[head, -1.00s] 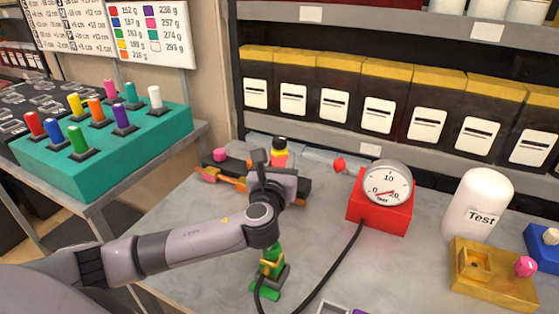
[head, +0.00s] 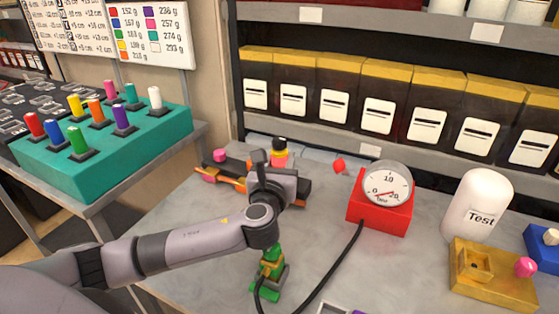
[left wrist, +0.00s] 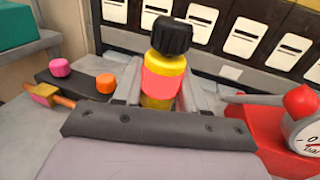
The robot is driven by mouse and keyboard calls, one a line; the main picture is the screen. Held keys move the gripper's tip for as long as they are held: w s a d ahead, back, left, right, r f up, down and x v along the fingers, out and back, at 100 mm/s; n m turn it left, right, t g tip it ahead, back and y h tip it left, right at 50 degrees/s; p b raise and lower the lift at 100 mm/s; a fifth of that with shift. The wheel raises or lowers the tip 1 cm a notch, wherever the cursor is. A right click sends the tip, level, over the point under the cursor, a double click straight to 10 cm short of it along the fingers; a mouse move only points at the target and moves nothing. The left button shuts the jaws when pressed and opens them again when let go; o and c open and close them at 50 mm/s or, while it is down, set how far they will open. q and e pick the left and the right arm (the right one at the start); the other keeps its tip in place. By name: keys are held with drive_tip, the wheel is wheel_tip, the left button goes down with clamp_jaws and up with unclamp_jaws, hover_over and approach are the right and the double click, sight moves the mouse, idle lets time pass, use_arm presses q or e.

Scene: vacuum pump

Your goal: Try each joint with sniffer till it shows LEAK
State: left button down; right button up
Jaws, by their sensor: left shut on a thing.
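A yellow bottle-like thing with a red band and black cap (left wrist: 162,82) stands upright between the fingers of my left gripper (head: 272,168), which is shut on it. It shows in the head view (head: 280,152) just beyond the gripper. I cannot tell if it is the sniffer; no LEAK reading is visible. A dark manifold with pink and orange knobs (head: 220,156) lies behind and left of the gripper. A red box with a round gauge (head: 387,187) is to the right. A green and yellow fitting (head: 271,262) sits below my wrist, partly hidden. My right gripper is not in view.
A black hose (head: 345,255) loops across the bench from the gauge box. A white tank marked Test (head: 476,203) and a yellow block (head: 490,280) stand at the right. A teal block of coloured pegs (head: 105,150) is at the left. A shelf of boxes lines the back.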

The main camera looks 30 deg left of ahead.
sight(279, 138)
use_arm(q)
drive_tip(key=shift+r, duration=0.1)
idle(0.5)
drive_tip(key=r+b, duration=0.1)
drive_tip(key=r, duration=0.1)
drive_tip(key=r+b, duration=0.1)
drive_tip(key=r, duration=0.2)
drive_tip(key=shift+w+d+r+b, duration=0.1)
drive_tip(key=shift+d+r+b, duration=0.2)
drive_tip(key=shift+b, duration=0.1)
drive_tip(key=shift+a+r, duration=0.3)
drive_tip(key=shift+r, duration=0.4)
